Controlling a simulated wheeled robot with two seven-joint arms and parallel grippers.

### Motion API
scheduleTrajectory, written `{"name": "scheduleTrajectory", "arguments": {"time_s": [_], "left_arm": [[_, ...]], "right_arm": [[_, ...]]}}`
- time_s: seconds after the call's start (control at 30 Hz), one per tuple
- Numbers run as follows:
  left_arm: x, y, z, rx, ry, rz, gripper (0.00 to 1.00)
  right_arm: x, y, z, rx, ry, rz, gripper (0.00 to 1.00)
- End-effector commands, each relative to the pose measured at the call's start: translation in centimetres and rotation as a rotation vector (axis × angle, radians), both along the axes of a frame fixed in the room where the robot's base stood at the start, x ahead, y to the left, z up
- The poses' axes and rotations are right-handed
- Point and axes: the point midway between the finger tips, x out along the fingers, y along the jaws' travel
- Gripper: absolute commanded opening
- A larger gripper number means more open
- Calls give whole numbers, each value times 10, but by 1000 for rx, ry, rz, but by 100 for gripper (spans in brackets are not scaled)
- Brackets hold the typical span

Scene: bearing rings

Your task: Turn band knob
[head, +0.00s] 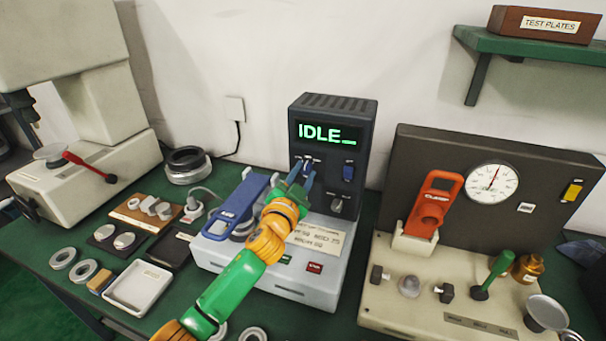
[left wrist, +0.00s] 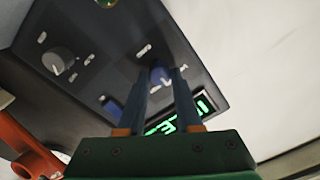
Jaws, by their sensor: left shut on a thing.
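The dark control box (head: 302,117) has a green display reading "IDLE_" (head: 328,134) and several knobs on its front. My left gripper (head: 304,178) reaches up to the left side of this panel. In the left wrist view its two fingers (left wrist: 158,82) are shut on a blue knob (left wrist: 160,75), one finger on each side. A second blue knob (head: 348,172) sits to the right, apart from the fingers. A grey knob (head: 336,204) sits lower on the panel. The labels are too small to read, so I cannot tell which knob is the band one. My right gripper is not in view.
A blue-handled fixture (head: 240,200) stands close left of my arm on the pale base. A red-orange clamp (head: 434,205) and a gauge (head: 492,184) are on the right station. A white tray (head: 138,288) and metal rings lie on the green table at left.

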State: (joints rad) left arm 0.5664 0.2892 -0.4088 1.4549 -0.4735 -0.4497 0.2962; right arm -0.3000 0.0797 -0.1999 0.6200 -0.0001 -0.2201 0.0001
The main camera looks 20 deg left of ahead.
Motion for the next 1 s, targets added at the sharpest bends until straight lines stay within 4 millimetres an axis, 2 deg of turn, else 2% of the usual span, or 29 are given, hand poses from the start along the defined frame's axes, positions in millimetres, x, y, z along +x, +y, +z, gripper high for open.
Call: {"name": "scheduleTrajectory", "arguments": {"time_s": [0.27,0.3,0.4,0.77,0.87,1.0], "left_arm": [[0,1,1,1,-2,1,0],[0,1,1,1,-2,1,36],[0,1,1,0,-2,1,63],[-3,0,0,0,-1,0,64],[-15,0,-1,0,-1,-1,64],[-40,1,-3,0,-1,-1,64]], "right_arm": [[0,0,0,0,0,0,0],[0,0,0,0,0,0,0],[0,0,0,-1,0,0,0],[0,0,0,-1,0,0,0],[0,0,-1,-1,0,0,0],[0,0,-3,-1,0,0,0]]}}
